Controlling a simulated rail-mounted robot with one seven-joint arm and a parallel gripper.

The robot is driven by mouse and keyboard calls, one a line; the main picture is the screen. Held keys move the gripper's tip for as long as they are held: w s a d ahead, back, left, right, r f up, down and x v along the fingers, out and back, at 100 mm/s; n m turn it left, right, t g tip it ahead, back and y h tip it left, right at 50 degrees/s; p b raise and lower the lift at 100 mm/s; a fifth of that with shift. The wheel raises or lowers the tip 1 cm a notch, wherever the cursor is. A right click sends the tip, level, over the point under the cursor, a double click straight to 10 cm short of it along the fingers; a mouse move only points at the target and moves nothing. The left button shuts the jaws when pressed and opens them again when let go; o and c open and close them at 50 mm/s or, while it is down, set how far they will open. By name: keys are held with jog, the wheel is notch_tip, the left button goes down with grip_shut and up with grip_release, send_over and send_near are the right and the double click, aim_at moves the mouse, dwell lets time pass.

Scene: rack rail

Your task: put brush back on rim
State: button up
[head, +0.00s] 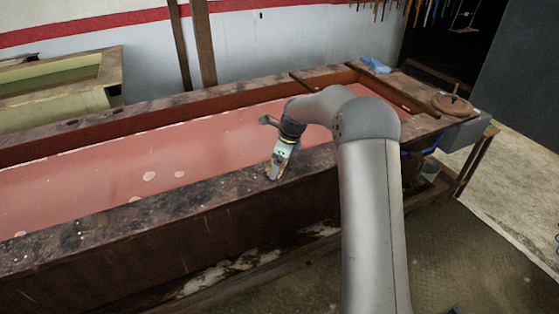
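My gripper (274,172) points down at the near rim (225,185) of a long trough filled with pinkish-red liquid. Its fingertips are at or just above the rim's dark, stained top. A small tan-brown shape shows around the fingertips; it may be the brush, but it is too small to tell. I cannot tell whether the fingers are open or shut on it. No other brush is clearly seen on the rim.
A round brown lid-like object (452,105) and a blue cloth (376,65) lie on the trough's right end. A second, yellowish trough (60,95) stands at the back left. Two wooden posts (203,45) rise behind the far rim. The near rim left of my gripper is clear.

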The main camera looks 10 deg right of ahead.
jog(key=shift+f, duration=0.2)
jog(key=o, duration=1)
jog(key=shift+r, duration=0.1)
